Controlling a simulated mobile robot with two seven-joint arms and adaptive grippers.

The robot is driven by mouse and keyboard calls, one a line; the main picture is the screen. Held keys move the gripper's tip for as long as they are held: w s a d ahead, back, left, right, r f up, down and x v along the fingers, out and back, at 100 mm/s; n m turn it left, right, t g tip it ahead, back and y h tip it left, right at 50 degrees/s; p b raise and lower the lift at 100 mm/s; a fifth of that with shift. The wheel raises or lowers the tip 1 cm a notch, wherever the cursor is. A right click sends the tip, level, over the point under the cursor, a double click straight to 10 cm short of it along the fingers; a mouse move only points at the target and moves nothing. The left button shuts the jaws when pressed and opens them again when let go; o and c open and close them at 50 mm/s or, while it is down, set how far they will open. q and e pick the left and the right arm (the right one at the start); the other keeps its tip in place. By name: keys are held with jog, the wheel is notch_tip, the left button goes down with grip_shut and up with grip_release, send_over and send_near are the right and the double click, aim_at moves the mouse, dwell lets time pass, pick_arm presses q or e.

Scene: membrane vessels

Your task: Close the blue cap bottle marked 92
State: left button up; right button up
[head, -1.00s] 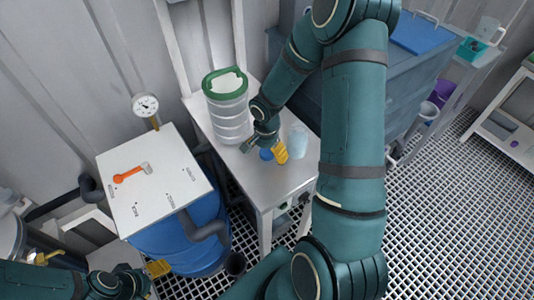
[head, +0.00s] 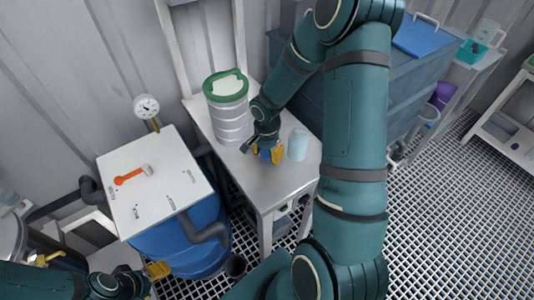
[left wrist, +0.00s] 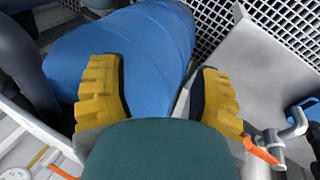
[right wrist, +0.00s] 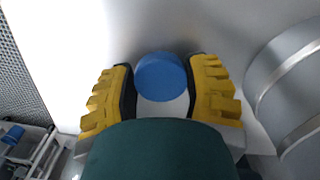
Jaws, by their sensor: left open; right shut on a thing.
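The blue cap (right wrist: 161,76) shows between the yellow fingers of my right gripper (right wrist: 163,92) in the right wrist view. My right gripper is shut on it, low over the grey table; in the head view the fingers partly cover the cap. A pale translucent bottle (head: 298,145) stands upright on the table just right of the right gripper (head: 268,153). No marking 92 is legible. My left gripper (head: 157,269) is open and empty near the blue barrel, and its spread fingers also show in the left wrist view (left wrist: 160,90).
A large ribbed jar with a green-rimmed lid (head: 227,88) stands on the table (head: 262,185), left of the right gripper. A blue barrel (head: 190,245) sits below a white panel with an orange handle (head: 133,175). A large blue-grey tank stands behind the table.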

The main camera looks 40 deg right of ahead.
aim_at(267, 153)
notch_tip(267, 153, up, 9)
jog(key=shift+r+p, duration=0.15)
jog(key=shift+p, duration=0.75)
